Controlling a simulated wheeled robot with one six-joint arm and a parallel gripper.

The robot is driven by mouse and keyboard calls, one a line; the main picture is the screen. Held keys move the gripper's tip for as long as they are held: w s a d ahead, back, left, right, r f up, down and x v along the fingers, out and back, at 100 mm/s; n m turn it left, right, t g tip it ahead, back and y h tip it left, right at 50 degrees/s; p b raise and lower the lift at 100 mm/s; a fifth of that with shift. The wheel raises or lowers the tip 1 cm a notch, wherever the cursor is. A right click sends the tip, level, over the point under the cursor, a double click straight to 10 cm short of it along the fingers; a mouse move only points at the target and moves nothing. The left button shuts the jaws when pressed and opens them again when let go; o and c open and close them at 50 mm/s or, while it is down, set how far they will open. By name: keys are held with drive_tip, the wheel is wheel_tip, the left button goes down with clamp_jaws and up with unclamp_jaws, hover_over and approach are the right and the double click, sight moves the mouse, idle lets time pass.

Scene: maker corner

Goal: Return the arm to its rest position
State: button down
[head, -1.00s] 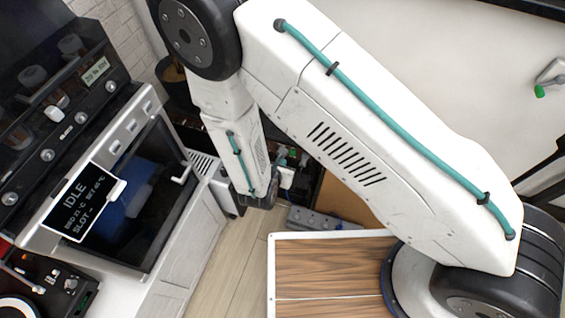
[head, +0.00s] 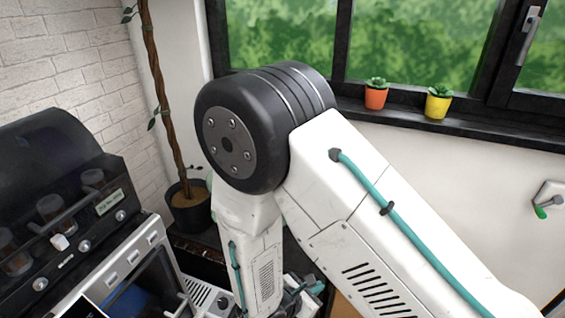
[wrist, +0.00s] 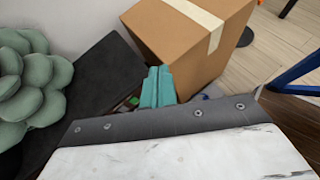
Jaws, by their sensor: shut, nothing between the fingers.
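My arm fills the middle and right of the head view, its dark elbow joint high and its white forearm hanging down toward the bottom edge. My gripper (wrist: 158,88) shows in the wrist view as two teal fingers pressed together. They are shut with nothing between them, and a cardboard box (wrist: 185,40) is in the background behind them. In the head view the arm's end is mostly cut off or hidden at the bottom edge.
A machine with a dark hood (head: 55,185) stands at the left of the head view. A potted plant (head: 188,205) stands behind my arm. Small orange (head: 376,97) and yellow (head: 438,104) pots sit on the windowsill. A green succulent (wrist: 30,85) is at the wrist view's left.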

drive_tip(key=s+d+r+m+g+y, duration=0.2)
drive_tip(key=s+d+r+m, duration=0.4)
drive_tip(key=r, duration=0.6)
drive_tip(key=s+d+r+m+g+y, duration=0.2)
drive_tip(key=s+d+r+m+y, duration=0.2)
drive_tip(key=r+m, duration=0.7)
drive_tip(key=s+d+r+m+g+y, duration=0.2)
drive_tip(key=s+d+r+m, duration=0.5)
drive_tip(key=r, duration=0.7)
drive_tip(key=shift+s+d+m+y, duration=0.35)
drive_tip(key=shift+d+m+y, duration=0.1)
drive_tip(key=shift+m, duration=0.35)
